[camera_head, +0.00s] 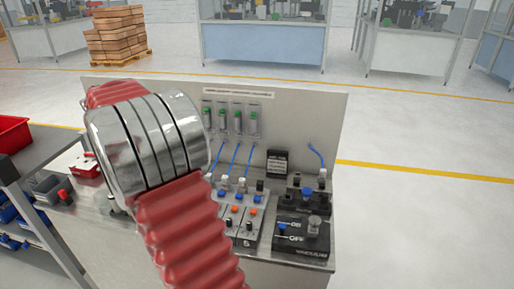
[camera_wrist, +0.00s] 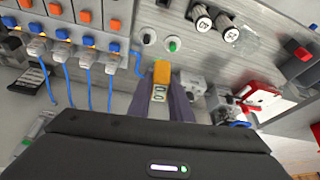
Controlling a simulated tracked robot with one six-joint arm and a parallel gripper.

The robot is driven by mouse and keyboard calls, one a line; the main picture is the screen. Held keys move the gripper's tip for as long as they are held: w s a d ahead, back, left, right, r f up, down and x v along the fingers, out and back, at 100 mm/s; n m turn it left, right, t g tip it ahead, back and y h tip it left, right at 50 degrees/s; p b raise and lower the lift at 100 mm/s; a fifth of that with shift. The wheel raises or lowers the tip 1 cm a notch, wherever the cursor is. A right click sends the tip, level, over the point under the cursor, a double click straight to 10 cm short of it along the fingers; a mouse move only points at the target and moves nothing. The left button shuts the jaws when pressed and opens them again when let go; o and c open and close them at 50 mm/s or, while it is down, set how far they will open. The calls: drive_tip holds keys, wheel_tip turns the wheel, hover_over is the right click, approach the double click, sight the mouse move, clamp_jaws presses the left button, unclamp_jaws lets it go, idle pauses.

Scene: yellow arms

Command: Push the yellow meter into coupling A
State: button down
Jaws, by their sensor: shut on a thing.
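The yellow meter (camera_wrist: 161,72), with a small display on its face, is held between the two fingers of my gripper (camera_wrist: 160,92) in the wrist view. Its far end points toward the grey panel (camera_wrist: 160,12). Just beyond it on the panel are two round fittings, one with a dark centre (camera_wrist: 148,36) and one with a green centre (camera_wrist: 173,44). The meter looks apart from both. I cannot read which is coupling A. In the head view my arm covers the gripper and the meter.
In the wrist view, connectors with blue hoses (camera_wrist: 110,70) are at the left, two black-topped cylinders (camera_wrist: 200,18) at the upper right, and a red-and-white object (camera_wrist: 264,100) at the right. In the head view, an ON/OFF box (camera_head: 302,236) sits on the bench's front right.

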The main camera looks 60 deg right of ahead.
drive_tip(key=s+d+m, duration=0.1)
drive_tip(key=s+d, duration=0.2)
drive_tip(key=d, duration=0.1)
drive_tip(key=s+d+m+g, duration=0.1)
drive_tip(key=s+d+m, duration=0.1)
drive_tip(key=s+d, duration=0.1)
drive_tip(key=s+d+m, duration=0.1)
drive_tip(key=s+d, duration=0.2)
drive_tip(key=d, duration=0.2)
drive_tip(key=shift+f+g, duration=0.3)
drive_tip(key=shift+f, duration=0.05)
drive_tip(key=s+d+m+g, duration=0.1)
drive_tip(key=s+d+m, duration=0.3)
drive_tip(key=s, duration=0.7)
drive_tip(key=s+d+f+m+g+y, duration=0.1)
drive_tip(key=s+d+m, duration=0.2)
drive_tip(key=s+d, duration=0.5)
drive_tip(key=s+d+m+g, duration=0.1)
drive_tip(key=s+d+m, duration=0.3)
drive_tip(key=s, duration=0.9)
drive_tip(key=d, duration=0.2)
drive_tip(key=shift+s+d+f+m+g+y, duration=0.2)
drive_tip(key=shift+s+d+m+g+y, duration=0.1)
drive_tip(key=shift+s+d+g, duration=0.1)
drive_tip(key=shift+f, duration=2.8)
drive_tip(key=shift+w, duration=0.15)
